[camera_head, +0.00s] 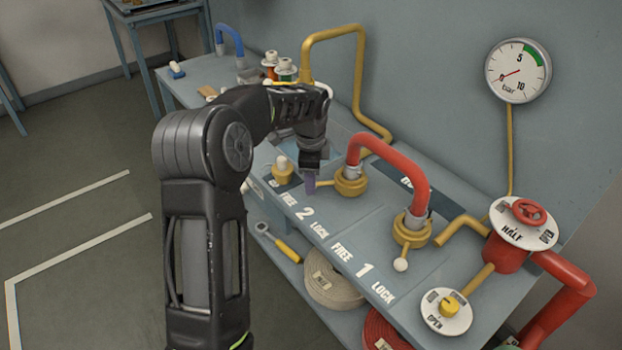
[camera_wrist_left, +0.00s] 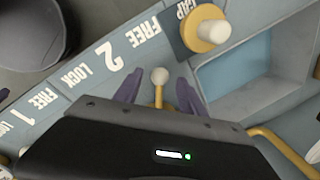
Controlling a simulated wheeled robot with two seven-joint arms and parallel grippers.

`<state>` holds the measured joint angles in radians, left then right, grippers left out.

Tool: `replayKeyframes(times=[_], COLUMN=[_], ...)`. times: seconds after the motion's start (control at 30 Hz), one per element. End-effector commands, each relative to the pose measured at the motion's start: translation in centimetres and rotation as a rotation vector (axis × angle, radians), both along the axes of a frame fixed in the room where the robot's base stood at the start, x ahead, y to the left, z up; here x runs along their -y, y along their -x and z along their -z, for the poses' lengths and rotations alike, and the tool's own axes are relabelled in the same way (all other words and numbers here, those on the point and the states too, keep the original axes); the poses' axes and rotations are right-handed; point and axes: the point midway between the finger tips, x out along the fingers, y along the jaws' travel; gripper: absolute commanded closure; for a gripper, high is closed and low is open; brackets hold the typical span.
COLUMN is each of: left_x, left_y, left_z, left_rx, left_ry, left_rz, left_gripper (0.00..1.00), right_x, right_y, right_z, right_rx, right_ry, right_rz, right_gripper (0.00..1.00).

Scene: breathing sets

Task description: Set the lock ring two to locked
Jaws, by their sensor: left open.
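Lock ring two (camera_head: 351,181) is a yellow collar on the bench, at the end of the red hose's neighbour position marked 2 (camera_head: 307,212). Its thin lever points left, towards the FREE side, and the ball end is hidden behind my gripper in the head view. My left gripper (camera_head: 311,182) is low at the lever's end. In the left wrist view, the white ball knob (camera_wrist_left: 159,75) and yellow lever stand between the two open purple fingers (camera_wrist_left: 159,92). I cannot tell whether either finger touches it. My right gripper is out of view.
Lock ring one (camera_head: 412,229), with a red hose (camera_head: 405,160) and white-ball lever, is to the right. A yellow cap (camera_head: 283,174) with a white knob is close left of my gripper. A valve wheel (camera_head: 528,211) and gauge (camera_head: 518,71) stand farther right.

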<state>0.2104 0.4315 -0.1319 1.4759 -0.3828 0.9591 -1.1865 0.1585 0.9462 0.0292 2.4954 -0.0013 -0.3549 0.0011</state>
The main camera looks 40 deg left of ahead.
Motion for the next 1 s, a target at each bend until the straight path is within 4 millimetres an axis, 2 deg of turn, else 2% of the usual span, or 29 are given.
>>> replayKeyframes(times=[0.13,0.43,1.0], left_x=[-0.2,-0.2,-0.2], left_y=[-0.2,-0.3,-0.3], left_z=[1.3,1.6,1.6], left_rx=[-0.001,0.001,0.001], left_ry=[0.0,0.0,-0.001], left_rz=[-0.001,-0.001,0.0], left_gripper=[0.52,0.52,0.98], right_x=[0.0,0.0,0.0], right_y=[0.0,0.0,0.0], right_z=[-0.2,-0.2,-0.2], right_rx=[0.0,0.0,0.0], right_ry=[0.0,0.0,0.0], right_rz=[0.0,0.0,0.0], right_gripper=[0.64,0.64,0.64])
